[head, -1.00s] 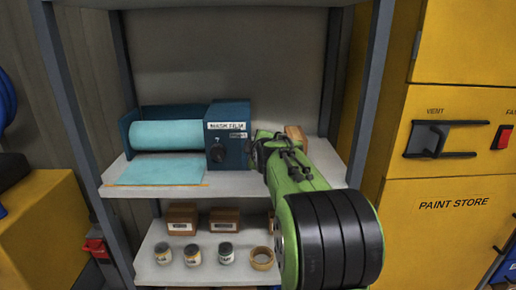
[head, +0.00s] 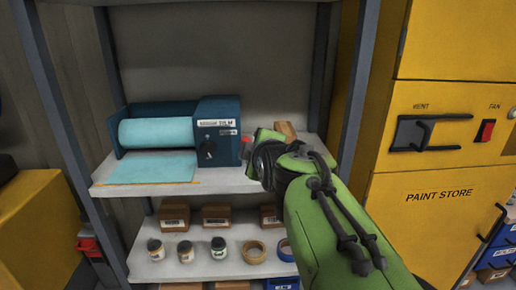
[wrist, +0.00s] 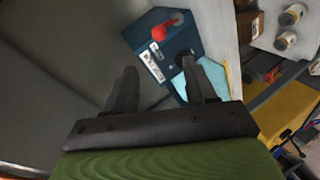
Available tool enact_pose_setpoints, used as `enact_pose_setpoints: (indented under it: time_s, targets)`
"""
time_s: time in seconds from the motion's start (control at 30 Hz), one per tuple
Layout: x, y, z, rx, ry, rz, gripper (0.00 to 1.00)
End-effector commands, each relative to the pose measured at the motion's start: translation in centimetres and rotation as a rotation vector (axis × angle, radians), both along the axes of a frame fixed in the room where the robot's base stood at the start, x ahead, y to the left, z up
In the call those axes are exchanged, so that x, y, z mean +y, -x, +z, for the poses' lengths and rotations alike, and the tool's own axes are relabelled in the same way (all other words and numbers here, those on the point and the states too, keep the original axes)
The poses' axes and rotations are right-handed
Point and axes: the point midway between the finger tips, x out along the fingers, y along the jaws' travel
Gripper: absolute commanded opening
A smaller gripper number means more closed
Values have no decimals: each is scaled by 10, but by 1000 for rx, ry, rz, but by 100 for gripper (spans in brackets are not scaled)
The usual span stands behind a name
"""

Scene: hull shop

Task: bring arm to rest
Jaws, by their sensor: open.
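My gripper (wrist: 160,88) shows in the wrist view with its two dark fingers spread apart and nothing between them. In the head view my green arm reaches from the lower right up to the upper shelf, and its end hides the fingers. The blue film dispenser (head: 218,132) with a light-blue roll (head: 158,132) stands on that shelf, left of my arm's end. The dispenser (wrist: 168,40) also shows in the wrist view beyond the fingers, with a red knob (wrist: 159,33) on it.
The upper shelf (head: 225,181) is bounded by grey uprights (head: 357,95). A cardboard box (head: 286,131) sits behind my arm's end. Jars (head: 186,251), boxes and tape rolls (head: 255,252) stand on the lower shelf. A yellow paint store cabinet (head: 425,225) is close on the right.

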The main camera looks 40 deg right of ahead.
Motion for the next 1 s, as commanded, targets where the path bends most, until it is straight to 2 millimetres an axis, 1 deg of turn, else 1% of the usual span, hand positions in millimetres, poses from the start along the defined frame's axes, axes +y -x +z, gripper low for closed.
enact_pose_setpoints:
  time_s: [0.03,0.13,0.6,0.67,0.73,0.77,0.8,0.83,0.87,0.9,0.97,1.0]
  targets:
    - [3,5,4,-2,1,0,56]
    - [5,11,4,1,0,-1,56]
    - [5,11,4,1,0,-1,56]
    - [9,12,5,3,-15,2,56]
    - [32,19,8,12,-108,10,56]
    - [47,26,9,21,-178,10,56]
    - [72,39,9,46,-295,6,56]
    - [92,52,7,73,-391,-6,56]
    - [112,66,5,104,-489,-25,56]
    - [136,88,1,151,-611,-63,56]
    - [163,122,-8,225,-766,-142,56]
    - [177,144,-14,271,-846,-201,56]
